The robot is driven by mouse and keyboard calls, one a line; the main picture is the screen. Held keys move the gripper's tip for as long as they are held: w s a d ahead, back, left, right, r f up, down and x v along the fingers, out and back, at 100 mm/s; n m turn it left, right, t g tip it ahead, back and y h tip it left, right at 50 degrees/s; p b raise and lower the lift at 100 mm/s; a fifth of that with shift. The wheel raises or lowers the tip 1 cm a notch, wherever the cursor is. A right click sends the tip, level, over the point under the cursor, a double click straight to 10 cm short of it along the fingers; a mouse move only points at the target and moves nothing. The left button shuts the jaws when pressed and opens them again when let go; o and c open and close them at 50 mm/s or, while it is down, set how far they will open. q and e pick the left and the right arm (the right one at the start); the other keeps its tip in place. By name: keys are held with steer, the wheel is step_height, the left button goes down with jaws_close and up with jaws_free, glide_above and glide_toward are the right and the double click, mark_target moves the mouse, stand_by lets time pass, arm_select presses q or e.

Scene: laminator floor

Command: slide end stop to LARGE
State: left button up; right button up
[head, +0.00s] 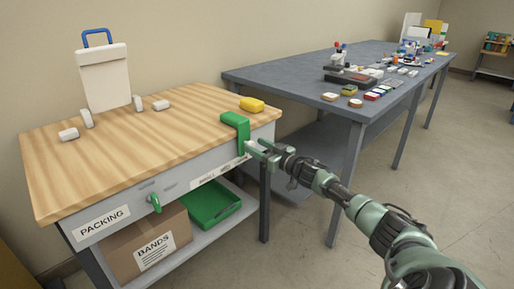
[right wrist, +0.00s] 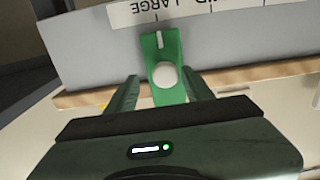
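The green end stop (head: 236,125) hooks over the front edge of the wooden packing bench (head: 130,140) near its right corner. In the right wrist view the stop (right wrist: 160,48) shows a white pointer line and a round white knob (right wrist: 165,76). The pointer lines up with the tick by the word LARGE on the upside-down scale strip (right wrist: 230,8). My right gripper (head: 252,149) is at the stop's front. Its fingers (right wrist: 161,90) are open, one on each side of the knob, with gaps visible. My left gripper is not in view.
On the bench are a yellow block (head: 252,104), a white board with a blue handle (head: 104,77) and several small white pieces. A green tray (head: 213,205) and BANDS box (head: 150,247) sit on the shelf below. A grey table (head: 290,79) stands behind right.

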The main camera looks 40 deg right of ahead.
steer(key=shift+s+a, duration=0.1)
steer(key=shift+s, duration=0.35)
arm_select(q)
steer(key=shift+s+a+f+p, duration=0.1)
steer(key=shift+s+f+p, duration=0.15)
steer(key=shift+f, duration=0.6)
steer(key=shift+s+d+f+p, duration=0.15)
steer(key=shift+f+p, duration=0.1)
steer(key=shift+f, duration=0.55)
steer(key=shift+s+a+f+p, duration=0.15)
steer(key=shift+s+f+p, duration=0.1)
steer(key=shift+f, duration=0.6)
arm_select(e)
steer(key=s, duration=0.7)
steer(key=shift+d, duration=0.4)
